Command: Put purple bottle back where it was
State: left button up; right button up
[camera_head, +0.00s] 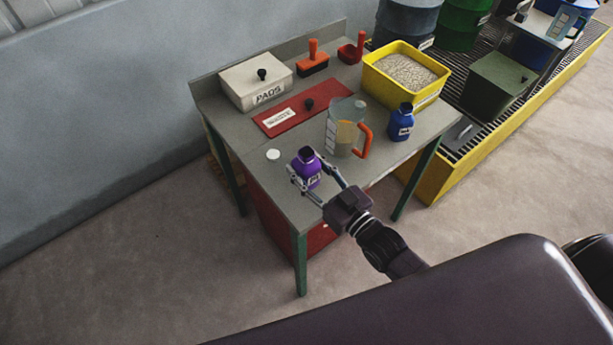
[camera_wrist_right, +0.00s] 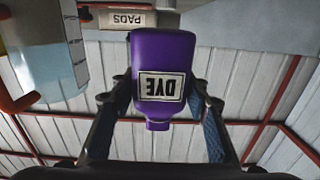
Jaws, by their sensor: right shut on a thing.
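I cannot tell whether the bottle's base touches the table. My left gripper is not in view.
A white round cap (camera_head: 273,154) lies left of the bottle. A jug with an orange handle (camera_head: 344,128) stands just right, then a blue bottle (camera_head: 401,122). Behind are a red lid (camera_head: 290,108), a PADS box (camera_head: 255,82) and a yellow granule bin (camera_head: 407,72).

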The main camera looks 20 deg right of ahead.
aim_at(314, 185)
jog(key=shift+f, duration=2.15)
jog(key=shift+f, duration=0.1)
jog(key=o, duration=1.4)
jog(key=shift+r, duration=0.2)
jog(key=shift+b+v, duration=1)
jog(key=shift+v, duration=5)
